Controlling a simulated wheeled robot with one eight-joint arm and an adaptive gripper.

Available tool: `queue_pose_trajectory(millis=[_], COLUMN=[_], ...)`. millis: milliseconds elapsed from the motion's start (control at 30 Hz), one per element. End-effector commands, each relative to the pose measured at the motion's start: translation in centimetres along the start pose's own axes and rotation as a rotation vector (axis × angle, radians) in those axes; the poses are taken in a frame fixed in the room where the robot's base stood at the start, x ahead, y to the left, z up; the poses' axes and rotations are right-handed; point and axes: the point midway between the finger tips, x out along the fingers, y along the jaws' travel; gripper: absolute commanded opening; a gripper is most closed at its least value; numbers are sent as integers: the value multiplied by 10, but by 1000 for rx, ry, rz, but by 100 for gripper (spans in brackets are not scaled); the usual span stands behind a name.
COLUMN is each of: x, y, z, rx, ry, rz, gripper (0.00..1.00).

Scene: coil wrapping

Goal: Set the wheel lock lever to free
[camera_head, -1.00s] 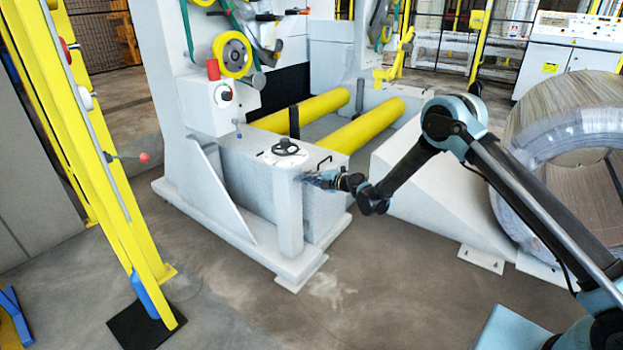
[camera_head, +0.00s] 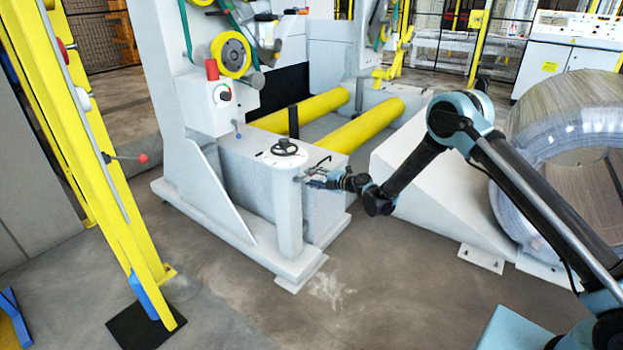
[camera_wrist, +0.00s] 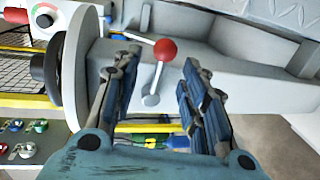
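In the wrist view a lever with a round red knob (camera_wrist: 165,50) and a thin silver rod stands out from a grey post. Its round pivot (camera_wrist: 150,100) is lower, and the rod leans slightly right in the picture. I take it as the wheel lock lever. My gripper (camera_wrist: 158,58) is open, with the knob and rod showing between its two blue-grey fingers; contact is not visible. In the head view my gripper (camera_head: 312,182) is at the post's right side, below the black handwheel (camera_head: 285,148). The lever is too small to make out there. The handwheel also shows in the wrist view (camera_wrist: 43,70).
The grey post (camera_head: 287,215) stands on the machine's base beside two yellow rollers (camera_head: 365,133). A black handle (camera_head: 322,163) sits just above my gripper. A wrapped coil (camera_head: 520,150) lies to the right. The floor in front is clear.

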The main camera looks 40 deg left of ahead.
Motion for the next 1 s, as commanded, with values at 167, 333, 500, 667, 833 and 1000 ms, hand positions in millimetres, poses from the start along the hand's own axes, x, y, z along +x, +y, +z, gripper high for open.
queue_pose_trajectory(millis=[167, 333, 500, 667, 833, 1000], x=[-35, -67, -90, -101, -103, -103], y=[0, 0, -1, -1, -1, -1], z=[1, 2, 2, 3, 3, 3], rx=[-1, 1, 0, 0, 0, 0], ry=[-3, -3, -4, -4, -4, -4], rz=[0, 0, 0, 0, 0, 0], gripper=[40, 40, 40, 40, 40, 40])
